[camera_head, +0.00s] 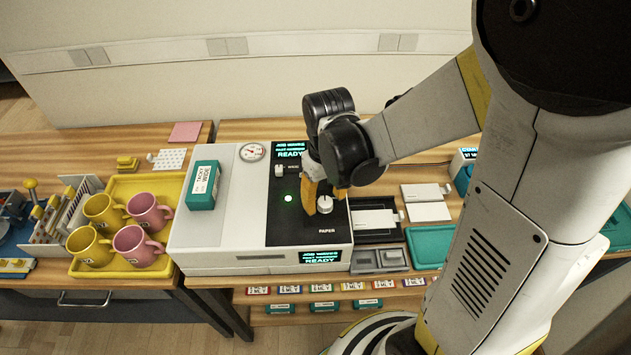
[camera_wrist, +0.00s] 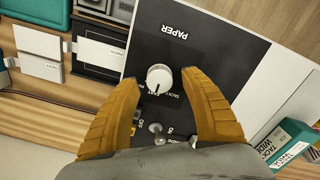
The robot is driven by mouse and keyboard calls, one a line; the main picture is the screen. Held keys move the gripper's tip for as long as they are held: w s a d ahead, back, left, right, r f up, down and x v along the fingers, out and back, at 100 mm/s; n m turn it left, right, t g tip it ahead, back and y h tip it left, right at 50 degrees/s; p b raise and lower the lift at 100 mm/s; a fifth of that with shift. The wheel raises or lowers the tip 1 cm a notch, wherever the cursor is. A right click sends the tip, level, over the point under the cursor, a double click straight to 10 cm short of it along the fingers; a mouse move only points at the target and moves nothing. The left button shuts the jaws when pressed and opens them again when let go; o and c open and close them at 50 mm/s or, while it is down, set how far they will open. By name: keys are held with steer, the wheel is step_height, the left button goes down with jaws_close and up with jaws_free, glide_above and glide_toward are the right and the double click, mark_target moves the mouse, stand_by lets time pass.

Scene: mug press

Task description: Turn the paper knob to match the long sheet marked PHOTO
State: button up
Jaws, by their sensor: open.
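The paper knob (camera_head: 325,204) is a round white dial on the black panel of the press, above the word PAPER. In the wrist view the knob (camera_wrist: 159,78) sits between my fingertips, with small lettering beside it; its exact setting is hard to read. My gripper (camera_head: 325,207) is open, one orange finger on each side of the knob; in the wrist view my gripper (camera_wrist: 158,80) shows gaps to the knob on both sides. A long white sheet (camera_head: 375,218) lies on a black tray right of the press.
The press (camera_head: 225,233) has READY displays, a gauge (camera_head: 252,152) and a lever (camera_head: 279,171). A teal box (camera_head: 202,186) stands on it. Mugs fill a yellow tray (camera_head: 120,186) at left.

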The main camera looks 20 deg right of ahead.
steer(key=shift+f, duration=0.45)
jaws_close()
steer(key=shift+m, duration=0.3)
steer(key=m, duration=0.4)
steer(key=shift+b, duration=0.35)
steer(key=m, duration=0.5)
steer(key=shift+d, duration=0.1)
steer(key=shift+m, duration=0.3)
